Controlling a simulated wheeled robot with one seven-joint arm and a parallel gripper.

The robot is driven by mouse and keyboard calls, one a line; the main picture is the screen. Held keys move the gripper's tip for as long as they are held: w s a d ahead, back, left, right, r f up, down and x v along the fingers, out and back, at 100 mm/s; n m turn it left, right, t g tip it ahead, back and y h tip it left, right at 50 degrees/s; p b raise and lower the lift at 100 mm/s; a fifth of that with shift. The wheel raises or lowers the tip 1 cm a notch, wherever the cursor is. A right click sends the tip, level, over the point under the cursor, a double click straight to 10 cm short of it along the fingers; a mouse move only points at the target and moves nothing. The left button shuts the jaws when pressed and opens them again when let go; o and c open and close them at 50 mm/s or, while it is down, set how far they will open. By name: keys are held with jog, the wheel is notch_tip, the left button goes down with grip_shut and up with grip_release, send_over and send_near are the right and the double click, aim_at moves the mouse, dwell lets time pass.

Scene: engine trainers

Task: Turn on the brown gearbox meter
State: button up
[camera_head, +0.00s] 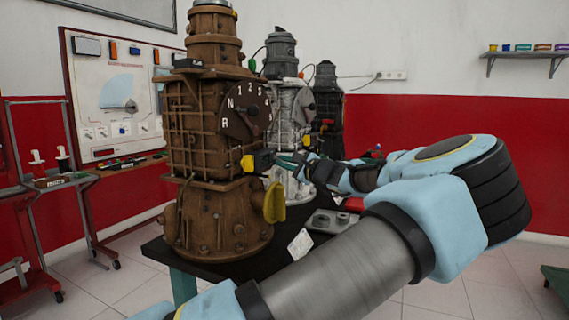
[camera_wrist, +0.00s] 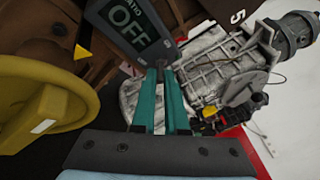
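The brown gearbox (camera_head: 205,130) stands upright on a dark table at left centre in the head view, with a numbered gear dial on its side. Its meter is a dark box (camera_head: 263,159) with a yellow part on the left. In the wrist view the meter (camera_wrist: 128,32) is close, tilted, and its screen reads OFF. My gripper (camera_head: 283,158) is right beside the meter. In the wrist view its teal fingers (camera_wrist: 160,68) lie close together with only a narrow gap, tips at the meter's lower right edge. They hold nothing visible; I cannot tell whether they touch the meter.
A yellow handle (camera_head: 274,203) sticks out below the meter and fills the left of the wrist view (camera_wrist: 40,105). A grey gearbox (camera_head: 290,110) and a black gearbox (camera_head: 327,105) stand behind. A grey metal part (camera_head: 333,222) lies on the table, partly behind my arm.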

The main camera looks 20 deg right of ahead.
grip_shut()
jog(key=shift+r, duration=0.1)
notch_tip(320, 180, up, 3)
jog(key=n+g+h+p, duration=0.1)
jog(key=g+p, duration=0.2)
jog(key=p, duration=0.2)
jog(key=n+g+h+p, duration=0.1)
jog(key=g+h+p, duration=0.1)
jog(key=p, duration=0.3)
jog(key=shift+w+a+n+g+p, duration=0.15)
jog(key=shift+n+g+p, duration=0.2)
jog(key=shift+g, duration=0.25)
jog(key=shift+f+h, duration=0.2)
jog(key=shift+h, duration=0.2)
